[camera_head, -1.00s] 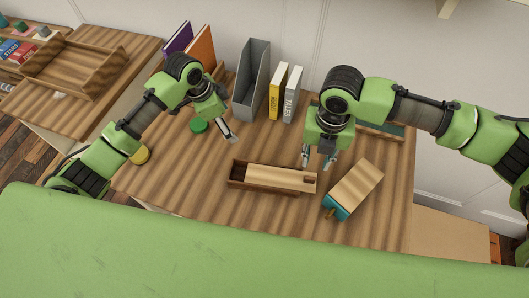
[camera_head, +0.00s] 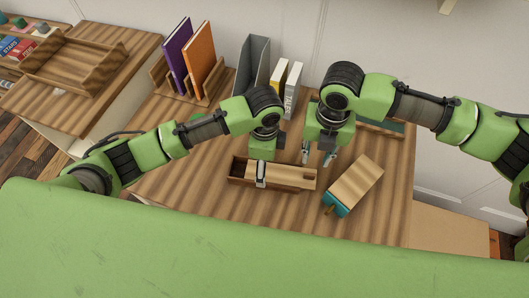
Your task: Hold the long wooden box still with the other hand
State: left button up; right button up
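The long wooden box (camera_head: 240,182) lies near the front middle of the table. Its pale lid (camera_head: 288,177) sits toward the right, with a dark notch near its right end, and the left end shows a dark open part. My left gripper (camera_head: 261,175) points down over the box, left of its middle. Its fingers overlap in the view, so I cannot tell how far apart they are or whether they touch the box. My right gripper (camera_head: 318,156) is open and empty, just behind the box's right end.
A wooden block with a teal end (camera_head: 356,185) lies right of the long box. A rack holds purple and orange books (camera_head: 199,58). The front left of the table is clear.

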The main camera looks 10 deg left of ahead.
aim_at(281, 172)
pick_arm(q)
notch_tip(281, 172, down, 7)
jog(key=shift+f, duration=0.1)
dwell(0.3)
jog(key=c, duration=1.4)
jog(key=shift+o, duration=0.2)
pick_arm(e)
grip_shut()
